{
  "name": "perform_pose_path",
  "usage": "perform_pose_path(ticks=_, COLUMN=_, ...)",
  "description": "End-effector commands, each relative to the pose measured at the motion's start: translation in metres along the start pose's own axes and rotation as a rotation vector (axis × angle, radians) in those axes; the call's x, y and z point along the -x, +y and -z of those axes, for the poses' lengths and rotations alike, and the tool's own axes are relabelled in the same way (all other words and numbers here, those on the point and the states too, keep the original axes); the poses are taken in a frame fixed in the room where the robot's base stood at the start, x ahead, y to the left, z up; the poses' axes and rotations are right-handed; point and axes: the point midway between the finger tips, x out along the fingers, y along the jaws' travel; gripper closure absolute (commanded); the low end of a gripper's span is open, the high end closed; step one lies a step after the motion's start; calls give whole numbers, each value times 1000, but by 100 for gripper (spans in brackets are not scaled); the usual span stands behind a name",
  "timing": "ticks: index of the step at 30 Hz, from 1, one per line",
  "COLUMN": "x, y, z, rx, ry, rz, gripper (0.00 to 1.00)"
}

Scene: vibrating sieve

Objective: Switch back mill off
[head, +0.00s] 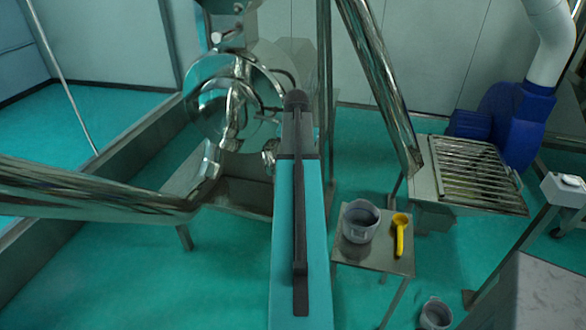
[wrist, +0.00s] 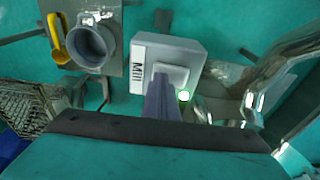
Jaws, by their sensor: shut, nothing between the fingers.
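In the wrist view a pale grey switch box (wrist: 192,48) carries a white label reading "Mill" (wrist: 138,75). A raised light plate (wrist: 172,74) sits on its face, and a small lamp (wrist: 184,95) beside it glows green. My gripper (wrist: 160,80) is shut and empty, its fingertips over the near left part of the plate. I cannot tell whether they touch it. In the head view my arm hides the gripper, and I cannot make out this box. A shiny steel mill (head: 215,100) stands beyond and left of my arm.
A small steel table (head: 375,255) holds a grey pot (head: 360,220) and a yellow scoop (head: 400,235). A slatted steel grate (head: 470,170) and blue blower (head: 515,120) stand at right. Steel pipes and posts surround my arm. Another pot (head: 435,314) is on the floor.

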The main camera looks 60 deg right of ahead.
Motion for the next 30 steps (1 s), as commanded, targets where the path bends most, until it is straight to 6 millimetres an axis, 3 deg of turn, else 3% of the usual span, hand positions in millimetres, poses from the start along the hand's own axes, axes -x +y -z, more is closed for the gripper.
perform_pose_path(ticks=30, x=48, y=0, z=7, rx=0, ry=0, rz=0, gripper=100)
